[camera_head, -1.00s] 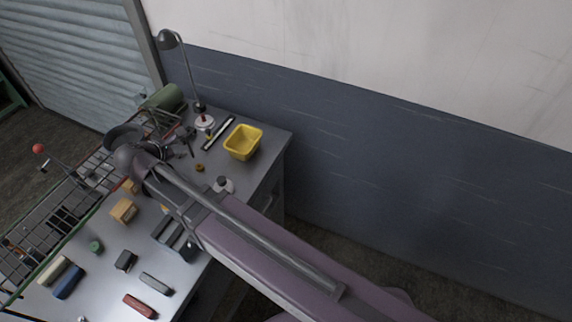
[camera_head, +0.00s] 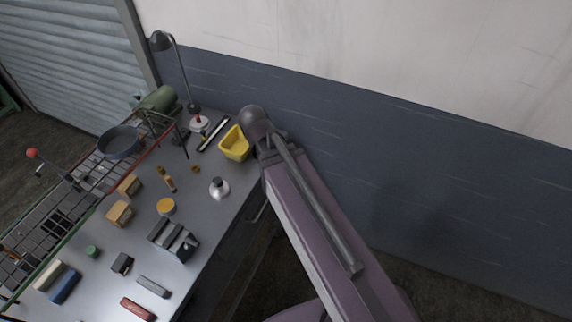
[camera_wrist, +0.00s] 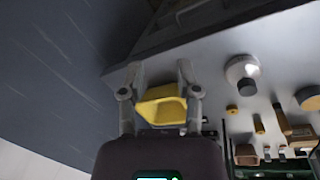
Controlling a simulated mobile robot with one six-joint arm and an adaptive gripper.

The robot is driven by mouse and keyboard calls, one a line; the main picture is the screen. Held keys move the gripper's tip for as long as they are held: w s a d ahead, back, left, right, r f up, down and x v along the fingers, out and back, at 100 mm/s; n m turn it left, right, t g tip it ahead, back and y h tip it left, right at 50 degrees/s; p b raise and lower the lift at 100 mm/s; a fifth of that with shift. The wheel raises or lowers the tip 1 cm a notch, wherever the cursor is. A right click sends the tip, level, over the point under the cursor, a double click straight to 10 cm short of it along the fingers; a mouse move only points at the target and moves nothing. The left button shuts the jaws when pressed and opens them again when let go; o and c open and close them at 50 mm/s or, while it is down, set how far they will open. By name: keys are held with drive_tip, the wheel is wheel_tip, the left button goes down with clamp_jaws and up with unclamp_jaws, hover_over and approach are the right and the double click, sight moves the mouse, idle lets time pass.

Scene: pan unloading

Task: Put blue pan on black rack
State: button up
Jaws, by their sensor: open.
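The blue pan (camera_head: 120,143) looks dark blue-grey. It sits on the dark wire rack (camera_head: 85,187) along the left side of the table, near its far end, by a red rail. My gripper (camera_wrist: 158,72) is open and empty in the wrist view, its two fingers spread. The yellow bin (camera_wrist: 162,108) shows between and beyond the fingers; whether they touch it I cannot tell. In the head view my arm's end is at the table's right edge, beside the yellow bin (camera_head: 234,146), well to the right of the pan. The gripper's fingers are mostly hidden there.
A lamp (camera_head: 162,42) and a green cylinder (camera_head: 158,98) stand at the back. A silver-white round object (camera_head: 219,187), a grey block holder (camera_head: 174,240) and several small blocks lie on the table (camera_head: 205,212). The wall is close behind my arm.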

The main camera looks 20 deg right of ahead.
drive_tip(key=s+d+m, duration=0.1)
drive_tip(key=s+d+m+y, duration=0.1)
drive_tip(key=d+m, duration=0.1)
drive_tip(key=s+d+m+g+y, duration=0.1)
drive_tip(key=shift+s+d+f+m, duration=0.2)
drive_tip(key=shift+s+d+m, duration=0.05)
drive_tip(key=shift+d+m, duration=0.1)
drive_tip(key=shift+f+b, duration=1.65)
drive_tip(key=shift+f, duration=0.05)
